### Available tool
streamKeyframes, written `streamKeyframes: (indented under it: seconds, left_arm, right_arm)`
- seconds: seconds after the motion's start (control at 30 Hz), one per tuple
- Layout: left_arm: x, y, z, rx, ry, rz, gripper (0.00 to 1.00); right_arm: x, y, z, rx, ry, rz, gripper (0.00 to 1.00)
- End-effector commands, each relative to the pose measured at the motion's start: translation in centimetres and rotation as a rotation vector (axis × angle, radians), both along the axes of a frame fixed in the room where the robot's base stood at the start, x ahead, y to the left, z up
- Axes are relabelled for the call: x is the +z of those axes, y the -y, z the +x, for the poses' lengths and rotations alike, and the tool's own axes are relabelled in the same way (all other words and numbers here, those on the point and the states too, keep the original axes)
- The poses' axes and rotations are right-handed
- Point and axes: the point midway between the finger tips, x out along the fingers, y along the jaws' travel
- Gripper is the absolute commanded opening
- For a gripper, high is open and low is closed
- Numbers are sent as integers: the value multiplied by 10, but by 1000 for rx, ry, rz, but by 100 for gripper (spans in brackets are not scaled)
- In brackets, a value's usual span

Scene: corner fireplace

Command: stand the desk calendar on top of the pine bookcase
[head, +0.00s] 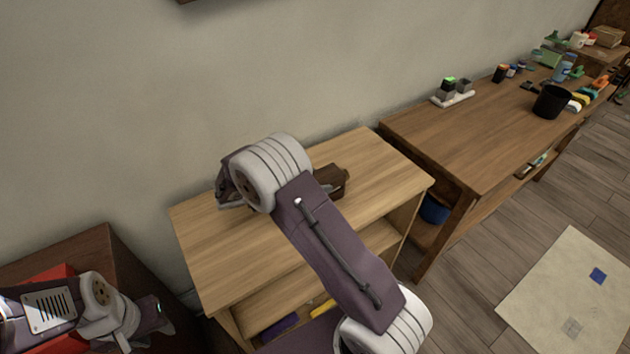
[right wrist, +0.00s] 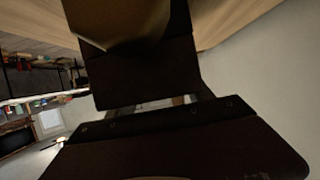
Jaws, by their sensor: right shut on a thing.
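The pine bookcase (head: 375,160) stands against the wall in the middle of the head view, its top largely bare. My right arm reaches over it and hides part of the top. In the right wrist view, my right gripper (right wrist: 165,108) is shut on the desk calendar (right wrist: 135,75), seen close up as a dark brown panel with a tan part above. Pale wood of the bookcase shows behind it. A dark brown shape at the bookcase top (head: 332,180) looks like the calendar, partly hidden; contact is unclear. My left gripper (head: 160,317) is at lower left; its jaws are unclear.
A brown workbench (head: 460,150) stands to the right, bearing a black pot (head: 550,102) and several small items. A dark reddish cabinet (head: 85,250) with a red thing (head: 50,278) is at left. Bookcase shelves hold purple and yellow items. A pale rug (head: 570,290) lies on the floor.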

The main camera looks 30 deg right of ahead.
Motion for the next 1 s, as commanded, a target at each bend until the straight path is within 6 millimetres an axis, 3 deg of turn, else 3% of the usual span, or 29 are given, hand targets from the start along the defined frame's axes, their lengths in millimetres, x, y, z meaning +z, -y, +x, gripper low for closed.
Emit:
streamKeyframes:
  seconds: [0.37,0.4,0.43,0.83,1.0]
  left_arm:
    - [-7,0,0,0,0,0,36]
    - [-5,0,0,0,0,0,36]
    - [-4,0,0,0,0,0,36]
    - [4,0,0,0,0,0,36]
    - [0,0,0,0,0,0,36]
  right_arm:
    - [-4,0,0,-1,2,-1,9]
    - [-2,0,0,-1,2,0,71]
    - [-2,0,0,-1,2,0,79]
    - [5,-1,0,1,1,0,82]
    - [17,-40,-2,5,5,1,82]
